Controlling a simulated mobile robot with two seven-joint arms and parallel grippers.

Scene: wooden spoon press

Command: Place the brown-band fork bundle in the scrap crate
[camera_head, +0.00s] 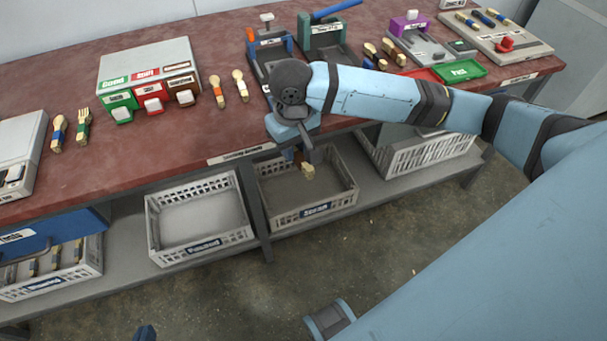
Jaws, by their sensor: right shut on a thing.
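My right gripper (304,158) points down over the scrap crate (315,211) on the lower shelf, under the table's front edge. It is shut on a bundle, the brown-band fork bundle (308,170), of which only a small pale wooden end shows. The band and the tines are hidden from this view. The bundle appears over the crate's opening; I cannot tell whether it touches the floor of the crate. The crate is grey with slatted walls and a blue label. Only a small dark blue tip of my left gripper (145,333) shows at the bottom edge.
The finished crate (205,247) stands left of the scrap crate, empty. Another grey crate (430,155) is to its right. A shelf crate at far left (50,283) holds several bundles. The red tabletop (160,150) above carries a three-button box (150,65), presses and several banded bundles.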

